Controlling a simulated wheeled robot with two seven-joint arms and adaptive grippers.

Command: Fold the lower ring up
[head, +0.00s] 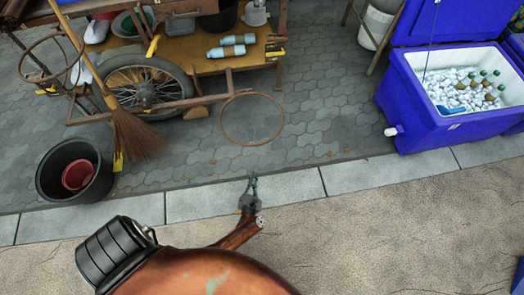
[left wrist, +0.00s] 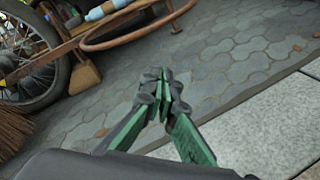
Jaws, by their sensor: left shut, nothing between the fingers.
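The lower ring (head: 250,145) is a thin rusty-brown hoop that sticks out from the wooden cart's frame over the grey paving. It also shows at the top of the left wrist view (left wrist: 135,37). A second, similar ring (head: 22,62) is at the cart's left end. My left gripper (head: 253,180) is near the kerb, on my side of the lower ring and apart from it. Its green fingers (left wrist: 166,85) are shut and empty in the left wrist view, below the ring in the picture. My right gripper is not in view.
The cart (head: 240,65) has a spoked wheel (head: 146,84) and blue-capped bottles (head: 232,46). A broom (head: 133,135) leans at its left, near a black bucket (head: 57,185) holding a red one. A blue ice cooler (head: 430,125) stands right. Paving between ring and cooler is clear.

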